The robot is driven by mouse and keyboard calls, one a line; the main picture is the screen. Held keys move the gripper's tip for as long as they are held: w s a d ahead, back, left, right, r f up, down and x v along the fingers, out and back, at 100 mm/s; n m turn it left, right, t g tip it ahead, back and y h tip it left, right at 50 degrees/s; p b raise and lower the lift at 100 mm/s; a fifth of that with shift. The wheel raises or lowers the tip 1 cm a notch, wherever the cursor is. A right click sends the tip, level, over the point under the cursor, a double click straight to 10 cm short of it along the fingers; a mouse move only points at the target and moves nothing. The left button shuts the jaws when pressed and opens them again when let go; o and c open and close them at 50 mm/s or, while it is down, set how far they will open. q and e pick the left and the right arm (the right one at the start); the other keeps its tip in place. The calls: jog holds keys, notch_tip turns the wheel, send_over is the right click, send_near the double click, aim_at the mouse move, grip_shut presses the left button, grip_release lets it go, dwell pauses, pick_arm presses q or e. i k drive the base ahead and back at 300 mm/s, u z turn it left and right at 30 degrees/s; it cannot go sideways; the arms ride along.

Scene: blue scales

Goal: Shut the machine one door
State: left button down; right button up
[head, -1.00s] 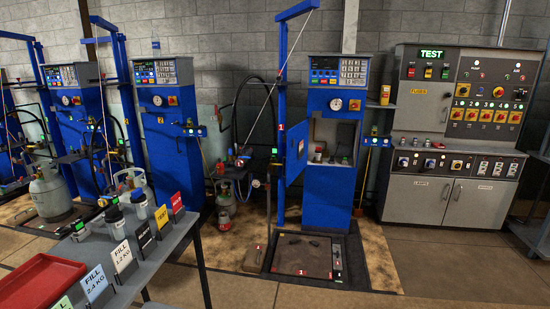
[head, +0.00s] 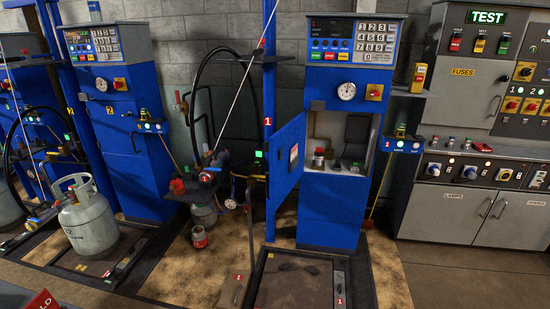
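Machine one is the blue cabinet (head: 331,212) marked with red "1" labels, right of the middle in the head view. Its blue door (head: 287,160) is hinged at the left side of the opening and stands open, swung out to the left. The open compartment (head: 337,150) shows a grey inside with small red, white and green fittings and a dark shape at the back. A keypad panel (head: 352,40), a round gauge (head: 346,91) and a red-yellow switch (head: 374,92) sit above the opening. Neither of my grippers is in view.
A dark scale platform (head: 300,284) lies on the floor before machine one. A blue post (head: 270,130) and a shelf with valves (head: 202,182) stand left of the door. A grey gas cylinder (head: 88,222) stands farther left. A grey test cabinet (head: 463,205) stands at right.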

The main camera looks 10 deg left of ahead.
aim_at(284, 174)
jog(key=i, duration=0.95)
jog(key=z, duration=0.05)
